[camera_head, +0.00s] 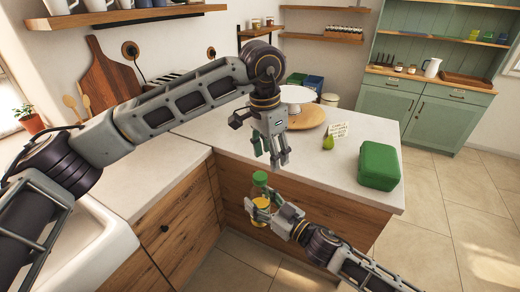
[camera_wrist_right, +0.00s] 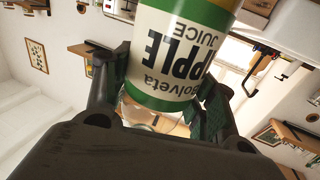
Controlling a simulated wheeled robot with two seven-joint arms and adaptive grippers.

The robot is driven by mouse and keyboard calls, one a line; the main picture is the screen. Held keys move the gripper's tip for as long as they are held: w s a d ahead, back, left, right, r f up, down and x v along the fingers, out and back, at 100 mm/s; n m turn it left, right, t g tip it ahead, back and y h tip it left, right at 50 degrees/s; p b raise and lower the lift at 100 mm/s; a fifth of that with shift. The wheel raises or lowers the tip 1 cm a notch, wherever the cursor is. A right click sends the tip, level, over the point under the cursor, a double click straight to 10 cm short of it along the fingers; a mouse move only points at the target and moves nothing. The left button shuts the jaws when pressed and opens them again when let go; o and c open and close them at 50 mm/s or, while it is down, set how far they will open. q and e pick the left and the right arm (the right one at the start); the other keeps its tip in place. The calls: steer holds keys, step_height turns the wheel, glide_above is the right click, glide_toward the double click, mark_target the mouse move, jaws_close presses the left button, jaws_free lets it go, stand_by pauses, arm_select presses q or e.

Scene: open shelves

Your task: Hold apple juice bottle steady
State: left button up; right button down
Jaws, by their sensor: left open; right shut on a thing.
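The apple juice bottle (camera_head: 260,179) has a green cap and an amber lower part. It stands roughly upright in the air, in front of the counter's wooden side. My right gripper (camera_head: 262,205) is shut around its body and partly hides it. In the right wrist view the bottle (camera_wrist_right: 182,50) shows a cream and green label reading APPLE JUICE, upside down, between the two fingers of the right gripper (camera_wrist_right: 160,105). My left gripper (camera_head: 272,160) is open and empty, pointing down just above the bottle cap, near the counter edge. I cannot tell whether it touches the cap.
The white counter (camera_head: 330,185) carries a green box (camera_head: 379,166), a green pear (camera_head: 328,143), a small card (camera_head: 338,130) and a round wooden board (camera_head: 307,118). A white sink (camera_head: 85,245) is at the left. Floor is clear at the right.

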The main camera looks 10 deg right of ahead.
arm_select(q)
steer(key=n, duration=1.3)
steer(key=a+n, duration=0.1)
steer(key=n, duration=0.6)
steer(key=shift+w+r, duration=0.25)
steer(key=shift+r, duration=0.15)
steer(key=n, duration=0.7)
steer(key=shift+w+a+n+y, duration=0.1)
steer(key=shift+a+n+y, duration=0.1)
steer(key=shift+n+y, duration=0.15)
steer(key=n, duration=0.4)
steer(key=shift+a, duration=0.15)
steer(key=n, duration=0.6)
steer(key=shift+a+n, duration=0.15)
steer(key=shift+n, duration=0.1)
steer(key=n, duration=0.7)
steer(key=shift+a+g, duration=0.2)
steer(key=shift+g, duration=0.1)
steer(key=n, duration=0.7)
steer(key=shift+a+y, duration=0.1)
steer(key=shift+y, duration=0.15)
steer(key=n, duration=0.7)
